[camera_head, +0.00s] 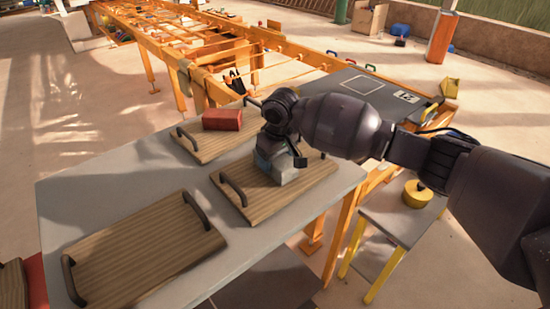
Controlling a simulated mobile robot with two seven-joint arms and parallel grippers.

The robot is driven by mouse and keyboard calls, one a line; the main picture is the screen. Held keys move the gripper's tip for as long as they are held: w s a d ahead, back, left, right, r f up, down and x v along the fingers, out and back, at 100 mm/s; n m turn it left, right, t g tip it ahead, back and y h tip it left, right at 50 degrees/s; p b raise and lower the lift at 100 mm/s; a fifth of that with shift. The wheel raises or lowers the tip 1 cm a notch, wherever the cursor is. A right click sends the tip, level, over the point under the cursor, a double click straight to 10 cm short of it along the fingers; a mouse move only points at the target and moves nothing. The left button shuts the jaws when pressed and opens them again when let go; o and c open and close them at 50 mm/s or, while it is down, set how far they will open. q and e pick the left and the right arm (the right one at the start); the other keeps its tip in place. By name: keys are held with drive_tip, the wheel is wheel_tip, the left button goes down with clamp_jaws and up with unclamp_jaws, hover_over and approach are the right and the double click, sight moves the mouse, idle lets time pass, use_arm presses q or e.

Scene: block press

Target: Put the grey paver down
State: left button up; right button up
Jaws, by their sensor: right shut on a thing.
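The grey paver (289,175) is at the right-hand wooden board (240,179) on the grey table. My right gripper (275,158) reaches in from the right and is shut on the paver from above. The paver is low over the board; I cannot tell whether it touches the wood. My right wrist and fingers hide the paver's upper part and some of the board behind it. My left gripper does not show.
A red brick (222,119) lies on the back board (199,146). The front-left board (140,250) is empty. Dark handles stand up at the board ends. A small stool (398,222) bearing a yellow round thing (417,193) stands at the right.

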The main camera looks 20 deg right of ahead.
sight(279, 158)
drive_tip(key=shift+r, duration=0.1)
drive_tip(key=o, duration=1.5)
drive_tip(key=shift+c, duration=0.2)
drive_tip(key=shift+o, duration=0.2)
drive_tip(key=r+p, duration=0.1)
drive_tip(key=r, duration=0.2)
drive_tip(key=r+p, duration=0.1)
drive_tip(key=r, duration=0.3)
drive_tip(key=s+r+p, duration=0.1)
drive_tip(key=r, duration=0.2)
drive_tip(key=shift+s+d+r, duration=0.1)
drive_tip(key=shift+d+r, duration=0.05)
drive_tip(key=shift+r, duration=0.15)
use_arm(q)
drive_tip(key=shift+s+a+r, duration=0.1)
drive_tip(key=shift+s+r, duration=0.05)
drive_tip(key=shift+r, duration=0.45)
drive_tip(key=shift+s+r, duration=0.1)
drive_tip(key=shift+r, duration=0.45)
use_arm(e)
drive_tip(key=shift+s+r, duration=0.1)
drive_tip(key=shift+r, duration=0.55)
